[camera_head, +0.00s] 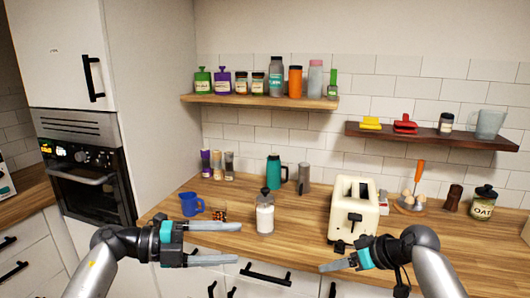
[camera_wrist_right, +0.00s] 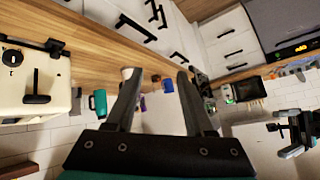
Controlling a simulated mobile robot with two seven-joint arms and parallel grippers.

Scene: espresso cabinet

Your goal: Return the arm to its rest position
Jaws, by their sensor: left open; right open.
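My left gripper (camera_head: 240,243) comes in from the left, in front of the counter edge. Its two fingers are apart and point right, with nothing between them. My right gripper (camera_head: 332,258) is in front of the counter below the cream toaster (camera_head: 354,210), pointing left. In the head view its fingers are seen nearly edge-on. In the right wrist view the right gripper (camera_wrist_right: 157,80) has its two dark fingers spread, with no object held. Neither gripper visibly holds anything.
The wooden counter (camera_head: 290,240) holds a blue mug (camera_head: 191,205), a glass jar with white contents (camera_head: 265,214) and a teal jug (camera_head: 276,172). Below it are drawers with black handles (camera_head: 265,275). An oven (camera_head: 90,180) stands left. Shelves (camera_head: 260,101) line the wall.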

